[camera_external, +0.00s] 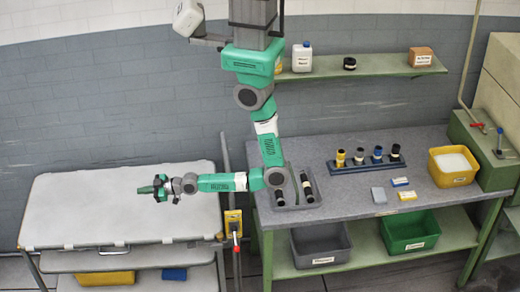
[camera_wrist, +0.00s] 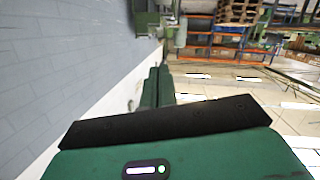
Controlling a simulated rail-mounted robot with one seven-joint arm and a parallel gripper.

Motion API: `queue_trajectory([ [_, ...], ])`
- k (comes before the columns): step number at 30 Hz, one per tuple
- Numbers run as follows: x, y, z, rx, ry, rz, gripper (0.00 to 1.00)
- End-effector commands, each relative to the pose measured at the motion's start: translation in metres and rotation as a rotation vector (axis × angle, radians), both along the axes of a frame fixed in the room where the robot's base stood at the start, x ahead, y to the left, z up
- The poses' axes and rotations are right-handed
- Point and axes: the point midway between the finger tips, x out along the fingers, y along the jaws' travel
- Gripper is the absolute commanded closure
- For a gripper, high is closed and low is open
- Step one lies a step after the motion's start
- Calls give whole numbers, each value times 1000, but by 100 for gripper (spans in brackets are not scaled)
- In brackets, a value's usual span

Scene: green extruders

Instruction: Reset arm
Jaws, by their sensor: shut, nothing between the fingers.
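My gripper (camera_external: 146,190) is at the left in the external view, at the end of my green arm, which reaches out to the left. It is held above the light grey padded top of a cart (camera_external: 90,225), pointing left. In the wrist view my green gripper fingers (camera_wrist: 158,87) lie side by side, shut, with nothing between them. The wrist view looks along the wall and the floor, with no work object close to the fingers.
The grey workbench (camera_external: 350,205) at the right holds a tray (camera_external: 297,205) with dark cylinders, a rack (camera_external: 345,168) of several rollers, small blocks and a yellow bin (camera_external: 452,178). A wall shelf (camera_external: 395,68) holds a white bottle (camera_external: 302,56). Air left of my gripper looks clear.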

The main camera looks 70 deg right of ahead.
Motion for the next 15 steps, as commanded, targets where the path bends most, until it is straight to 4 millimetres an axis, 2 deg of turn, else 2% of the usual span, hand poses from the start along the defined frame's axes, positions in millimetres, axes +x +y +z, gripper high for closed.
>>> queue_trajectory([
  [1, 22, -12, 22, 1, -15, -17, 100],
  [2, 34, -20, 35, 3, -18, -27, 100],
  [5, 79, -51, 92, 18, -33, -76, 100],
  [7, 106, -77, 143, 41, -45, -121, 100],
  [10, 129, -110, 212, 79, -60, -183, 100],
  [15, 139, -154, 307, 159, -80, -273, 100],
])
